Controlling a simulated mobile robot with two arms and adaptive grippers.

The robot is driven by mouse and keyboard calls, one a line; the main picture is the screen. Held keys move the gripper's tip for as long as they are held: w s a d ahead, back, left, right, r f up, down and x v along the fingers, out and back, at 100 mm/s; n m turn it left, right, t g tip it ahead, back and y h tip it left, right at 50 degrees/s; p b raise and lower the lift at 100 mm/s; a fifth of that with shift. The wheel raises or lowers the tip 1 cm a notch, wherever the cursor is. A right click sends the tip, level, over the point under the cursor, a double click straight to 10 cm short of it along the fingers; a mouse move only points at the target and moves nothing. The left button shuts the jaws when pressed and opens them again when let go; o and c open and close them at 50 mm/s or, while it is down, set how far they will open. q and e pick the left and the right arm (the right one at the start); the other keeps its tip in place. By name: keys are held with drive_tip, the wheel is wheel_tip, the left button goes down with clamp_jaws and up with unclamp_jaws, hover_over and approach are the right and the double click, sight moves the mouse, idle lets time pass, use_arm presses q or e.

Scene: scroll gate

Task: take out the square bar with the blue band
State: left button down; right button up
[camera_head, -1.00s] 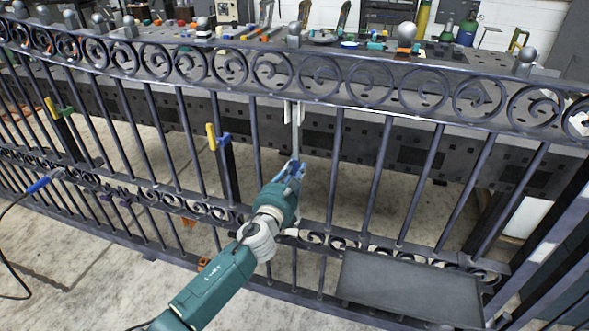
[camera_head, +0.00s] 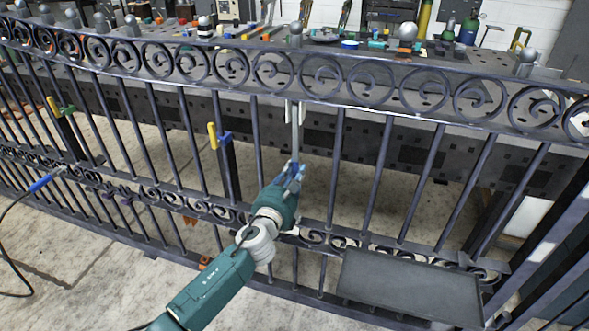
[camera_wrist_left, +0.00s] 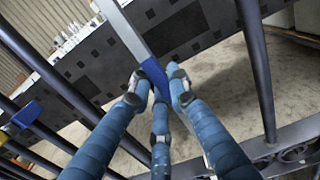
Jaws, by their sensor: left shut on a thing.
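The square bar (camera_head: 295,128) is a light grey upright in the gate, between darker round bars. Its blue band (camera_wrist_left: 155,74) shows in the left wrist view, just above and between my fingers. My left gripper (camera_head: 295,172) is shut on the bar at the band; in the left wrist view its blue-sleeved fingers (camera_wrist_left: 158,88) close around it. The bar's upper end stands at white clips (camera_head: 289,112) under the scroll rail. The fingers hide the part of the bar they hold. My right gripper is not in view.
The dark scroll gate (camera_head: 240,65) spans the view, with bars close on both sides of my gripper. A grey tray (camera_head: 410,287) sits low at the right. A workbench with tools (camera_head: 460,60) stands behind. A yellow-and-blue clamp (camera_head: 213,136) is to the left.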

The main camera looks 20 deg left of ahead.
use_arm(q)
drive_tip(key=shift+s+r+p, duration=0.15)
drive_tip(key=shift+s+p, duration=0.25)
drive_tip(key=shift+s, duration=0.75)
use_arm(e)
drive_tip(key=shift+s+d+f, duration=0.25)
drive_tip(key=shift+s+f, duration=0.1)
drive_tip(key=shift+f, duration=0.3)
